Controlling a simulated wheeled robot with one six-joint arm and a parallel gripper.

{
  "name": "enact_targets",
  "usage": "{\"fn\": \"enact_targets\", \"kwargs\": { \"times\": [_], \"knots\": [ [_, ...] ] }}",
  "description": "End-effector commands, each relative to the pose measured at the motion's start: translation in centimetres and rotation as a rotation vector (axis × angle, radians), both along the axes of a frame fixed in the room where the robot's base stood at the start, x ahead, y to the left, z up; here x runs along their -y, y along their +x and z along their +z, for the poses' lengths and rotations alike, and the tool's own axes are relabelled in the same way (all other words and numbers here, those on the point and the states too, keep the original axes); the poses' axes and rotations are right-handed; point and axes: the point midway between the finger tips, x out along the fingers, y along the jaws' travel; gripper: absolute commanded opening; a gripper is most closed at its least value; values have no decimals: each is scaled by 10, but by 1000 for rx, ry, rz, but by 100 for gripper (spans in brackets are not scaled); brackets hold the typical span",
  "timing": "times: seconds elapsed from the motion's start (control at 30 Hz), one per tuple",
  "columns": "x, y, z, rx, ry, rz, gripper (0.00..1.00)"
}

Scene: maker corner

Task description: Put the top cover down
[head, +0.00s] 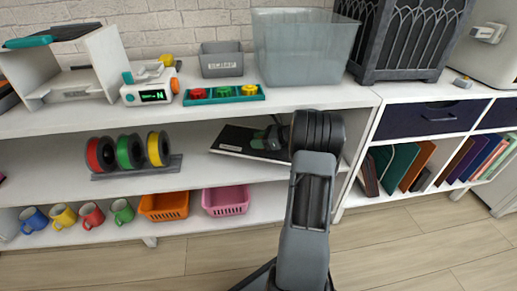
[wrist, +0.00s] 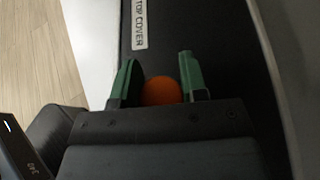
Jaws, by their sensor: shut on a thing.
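The top cover (head: 232,138) is a flat black panel at the right part of the middle shelf, with a pale front edge. I cannot tell whether it rests on the shelf or hangs just above it. In the wrist view the top cover (wrist: 225,60) carries a white label reading "TOP COVER" and an orange knob (wrist: 160,91). My gripper (head: 268,138) is over the panel, its green fingers shut on the knob; it also shows in the wrist view (wrist: 156,75). My arm hides the panel's right end.
The middle shelf (head: 198,167) also holds a rack of spools (head: 129,153) to the left. Above is the top shelf (head: 300,98) with a clear bin (head: 303,48) and a tray of buttons (head: 224,94). Orange (head: 163,206) and pink (head: 226,201) baskets stand below.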

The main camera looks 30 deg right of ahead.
Motion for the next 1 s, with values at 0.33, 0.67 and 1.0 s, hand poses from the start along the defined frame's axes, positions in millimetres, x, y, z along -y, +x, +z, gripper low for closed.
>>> {"fn": "enact_targets", "kwargs": {
  "times": [0.33,0.67,1.0],
  "knots": [
    [0,-1,-34,-1,1,1,6],
    [0,-2,-36,-3,2,0,45],
    [0,-2,-36,-3,2,0,65]
  ]
}}
